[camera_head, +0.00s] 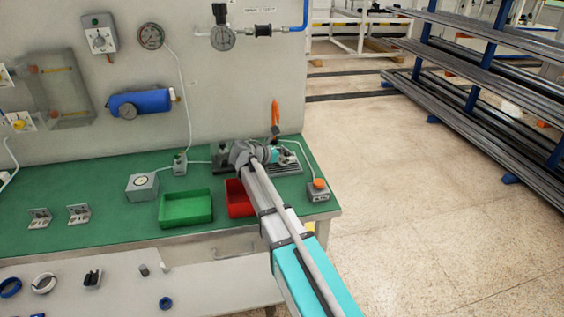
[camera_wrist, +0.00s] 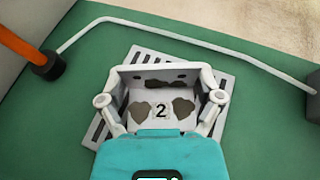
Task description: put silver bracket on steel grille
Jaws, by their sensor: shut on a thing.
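My gripper (camera_wrist: 160,99) shows in the wrist view with one pale finger at each side of a silver bracket (camera_wrist: 161,125). It is shut on the bracket, which has dark openings and a "2" on its face. The steel grille (camera_wrist: 232,80), a pale slotted plate, lies on the green bench top beneath the bracket and is partly hidden by it. I cannot tell whether the bracket touches the grille. In the head view my gripper (camera_head: 268,153) is over the grille (camera_head: 288,169) at the right back of the bench; the held bracket cannot be made out there.
A red bin (camera_head: 237,199) and a green bin (camera_head: 186,208) stand left of my arm. A box with an orange knob (camera_head: 318,190) stands to the right. An orange-handled thing (camera_head: 275,115) rises behind. Two other brackets (camera_head: 78,214) lie on the bench's left.

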